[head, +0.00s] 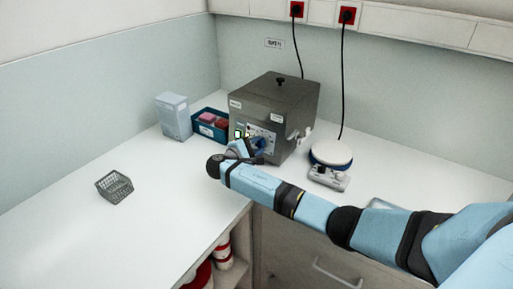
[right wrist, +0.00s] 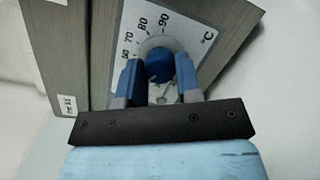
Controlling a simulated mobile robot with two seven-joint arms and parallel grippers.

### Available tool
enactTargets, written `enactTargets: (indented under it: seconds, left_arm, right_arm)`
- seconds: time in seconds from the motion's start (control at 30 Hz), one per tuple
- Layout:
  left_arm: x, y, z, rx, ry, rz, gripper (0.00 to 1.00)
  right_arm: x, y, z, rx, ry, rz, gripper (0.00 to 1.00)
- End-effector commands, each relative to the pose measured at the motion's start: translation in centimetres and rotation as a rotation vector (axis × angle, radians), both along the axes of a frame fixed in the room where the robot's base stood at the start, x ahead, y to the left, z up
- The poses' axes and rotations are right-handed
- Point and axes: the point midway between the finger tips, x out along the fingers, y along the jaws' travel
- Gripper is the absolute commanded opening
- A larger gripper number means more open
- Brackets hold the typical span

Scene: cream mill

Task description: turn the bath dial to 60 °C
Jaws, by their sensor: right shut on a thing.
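The bath (head: 272,98) is a dark grey box with a lid knob, standing at the back of the bench. Its light front panel carries a temperature scale (right wrist: 145,28); 70, 80, 90 and °C can be read in the right wrist view, and a lower mark is partly hidden. The blue dial (right wrist: 159,66) sits below the scale. My right gripper (right wrist: 160,72) is shut on the dial, one finger on each side. In the head view my right gripper (head: 257,148) is at the bath's front and hides the dial. I cannot tell where the dial points. My left gripper is out of view.
A blue tray with red and pink items (head: 196,131) and a pale box (head: 173,117) stand left of the bath. A white-topped round device (head: 331,154) stands to its right. A grey wire basket (head: 114,187) is at the left; the bench around it is clear.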

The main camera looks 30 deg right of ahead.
Motion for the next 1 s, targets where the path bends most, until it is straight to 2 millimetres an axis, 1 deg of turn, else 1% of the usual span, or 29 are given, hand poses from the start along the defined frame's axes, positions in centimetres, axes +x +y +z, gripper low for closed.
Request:
enactTargets:
  seconds: [0.03,0.13,0.27,0.6,0.8,1.0]
  left_arm:
    - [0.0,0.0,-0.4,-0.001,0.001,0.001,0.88]
    - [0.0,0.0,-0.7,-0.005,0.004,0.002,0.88]
    - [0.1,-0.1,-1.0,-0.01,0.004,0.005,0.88]
    - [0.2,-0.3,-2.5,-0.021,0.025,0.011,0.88]
    - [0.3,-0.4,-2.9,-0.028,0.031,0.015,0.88]
    - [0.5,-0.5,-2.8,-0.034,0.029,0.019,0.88]
  right_arm:
    - [0.0,0.1,-0.3,0.019,-0.04,-0.006,0.08]
    - [0.0,0.1,-0.3,0.056,-0.126,-0.022,0.08]
    - [0.0,0.1,-0.3,0.102,-0.239,-0.04,0.08]
    - [0.0,0.1,-0.1,0.213,-0.507,-0.084,0.08]
    - [0.0,0.0,0.0,0.257,-0.618,-0.103,0.08]
    - [0.0,0.0,0.1,0.285,-0.683,-0.114,0.08]
